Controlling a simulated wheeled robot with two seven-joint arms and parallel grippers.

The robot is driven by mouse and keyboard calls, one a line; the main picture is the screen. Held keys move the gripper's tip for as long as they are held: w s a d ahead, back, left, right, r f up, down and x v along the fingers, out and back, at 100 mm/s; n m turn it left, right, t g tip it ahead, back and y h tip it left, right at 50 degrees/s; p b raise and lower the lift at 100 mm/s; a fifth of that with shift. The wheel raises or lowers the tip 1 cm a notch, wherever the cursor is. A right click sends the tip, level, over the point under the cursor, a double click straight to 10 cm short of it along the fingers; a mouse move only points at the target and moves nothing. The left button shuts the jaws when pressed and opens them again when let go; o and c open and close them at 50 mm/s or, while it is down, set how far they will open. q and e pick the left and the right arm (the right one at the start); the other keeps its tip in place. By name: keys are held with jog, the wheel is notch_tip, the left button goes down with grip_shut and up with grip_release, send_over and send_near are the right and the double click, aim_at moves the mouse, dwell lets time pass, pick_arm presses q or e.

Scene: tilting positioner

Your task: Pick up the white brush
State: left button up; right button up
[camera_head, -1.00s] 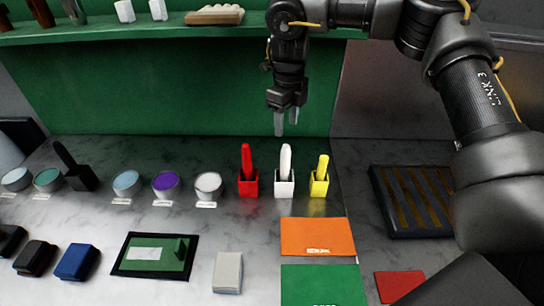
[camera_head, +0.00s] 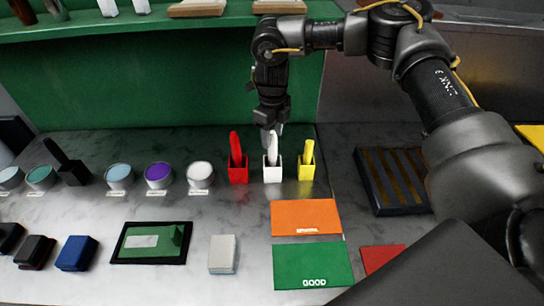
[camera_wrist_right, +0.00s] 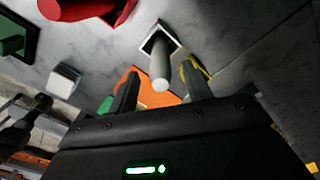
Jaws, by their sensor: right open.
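The white brush (camera_head: 273,156) stands handle up in a small white square holder (camera_head: 272,174) on the grey bench. In the right wrist view its round handle end (camera_wrist_right: 160,78) points toward the camera, with the holder (camera_wrist_right: 166,27) behind it. My right gripper (camera_head: 272,131) points down just above the brush and overlaps the top of its handle in the head view. Its jaws are open; in the wrist view the two fingers (camera_wrist_right: 160,88) stand either side of the handle end. I cannot tell whether they touch it. My left gripper is not in view.
A red brush (camera_head: 236,150) in a red holder stands close on the left, a yellow brush (camera_head: 308,153) in a yellow holder close on the right. Orange (camera_head: 305,216) and green (camera_head: 312,264) mats lie in front. A dark slatted tray (camera_head: 366,180) lies right. A green shelf (camera_head: 150,25) runs behind.

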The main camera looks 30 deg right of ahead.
aim_at(272, 156)
jog(key=shift+f, duration=1.4)
jog(key=shift+c, duration=0.7)
jog(key=c, duration=0.9)
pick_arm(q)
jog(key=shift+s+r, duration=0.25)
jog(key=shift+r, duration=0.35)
pick_arm(e)
jog(key=shift+c, duration=0.2)
jog(key=shift+r, duration=0.15)
